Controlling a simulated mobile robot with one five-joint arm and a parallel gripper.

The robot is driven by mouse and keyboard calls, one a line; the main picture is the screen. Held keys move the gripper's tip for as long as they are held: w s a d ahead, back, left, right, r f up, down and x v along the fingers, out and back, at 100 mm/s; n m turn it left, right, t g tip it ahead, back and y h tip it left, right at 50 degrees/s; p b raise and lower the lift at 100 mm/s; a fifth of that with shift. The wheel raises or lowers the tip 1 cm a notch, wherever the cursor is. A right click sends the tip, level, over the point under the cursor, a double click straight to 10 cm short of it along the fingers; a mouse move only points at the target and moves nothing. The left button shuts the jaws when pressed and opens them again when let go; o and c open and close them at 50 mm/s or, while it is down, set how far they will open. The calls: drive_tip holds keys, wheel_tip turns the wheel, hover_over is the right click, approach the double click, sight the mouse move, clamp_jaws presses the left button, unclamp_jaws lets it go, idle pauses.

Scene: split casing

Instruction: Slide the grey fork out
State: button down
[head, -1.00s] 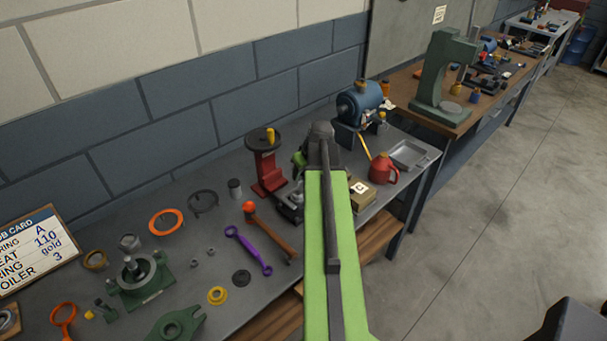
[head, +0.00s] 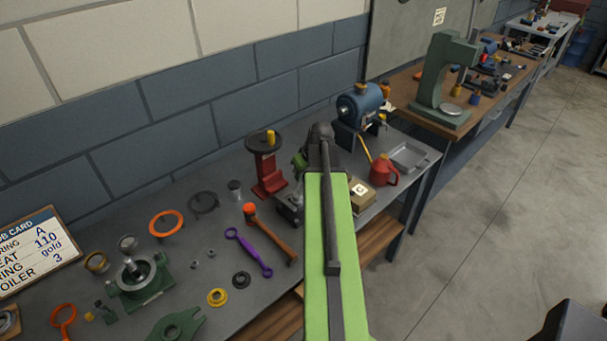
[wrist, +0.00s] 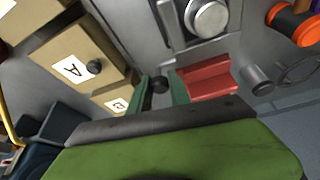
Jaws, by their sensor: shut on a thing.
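My gripper (wrist: 160,78) is at the middle of the wrist view, its two green fingers closed around a small dark knob (wrist: 159,86). Whether this knob belongs to the grey fork is hard to tell. Just above it in that view is a grey block (wrist: 174,20) holding a bright round metal part (wrist: 207,17). The grey block also shows in the head view (head: 288,208), beside my arm. No clear fork shape shows; in the head view my green arm hides the fingertips and what they hold.
A cream box marked A (wrist: 72,68) with a dark knob lies left of my gripper. The red stand (head: 267,175), orange-headed mallet (head: 268,230), purple wrench (head: 250,252), red oil can (head: 383,170) and grey tray (head: 408,156) surround my arm.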

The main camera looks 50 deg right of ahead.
idle(0.6)
drive_tip(key=w, duration=0.3)
drive_tip(key=shift+w+d, duration=0.15)
drive_tip(key=shift+w, duration=0.05)
drive_tip(key=c, duration=1.2)
unclamp_jaws()
drive_tip(key=shift+s, duration=0.1)
drive_tip(key=p+v, duration=1.6)
drive_tip(key=v, duration=0.1)
drive_tip(key=shift+s, duration=0.2)
